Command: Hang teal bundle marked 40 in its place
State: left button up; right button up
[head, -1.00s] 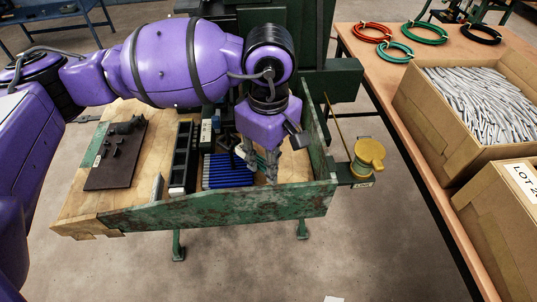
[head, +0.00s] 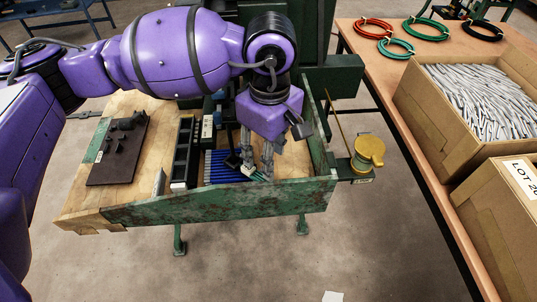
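My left gripper (head: 258,168) points down over the right part of the green-framed wooden bench. A small teal piece with a white end (head: 257,177) lies at its fingertips, partly hidden by the fingers. It may be the teal bundle, but no number can be read. I cannot tell whether the fingers grip it. A row of blue strands (head: 222,167) lies just left of the gripper. A teal coil (head: 397,48) also rests on the table at the right. My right gripper is not in view.
The bench's green front rail (head: 220,207) and right side wall (head: 317,140) stand close to the gripper. A black narrow tray (head: 183,152) and a dark plate (head: 118,150) lie left. A yellow-lidded pot (head: 367,155) sits outside right. Cartons (head: 480,105) fill the right table.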

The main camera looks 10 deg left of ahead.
pick_arm(q)
notch_tip(320, 180, up, 5)
jog(key=shift+r+p, duration=0.1)
jog(key=shift+p, duration=0.8)
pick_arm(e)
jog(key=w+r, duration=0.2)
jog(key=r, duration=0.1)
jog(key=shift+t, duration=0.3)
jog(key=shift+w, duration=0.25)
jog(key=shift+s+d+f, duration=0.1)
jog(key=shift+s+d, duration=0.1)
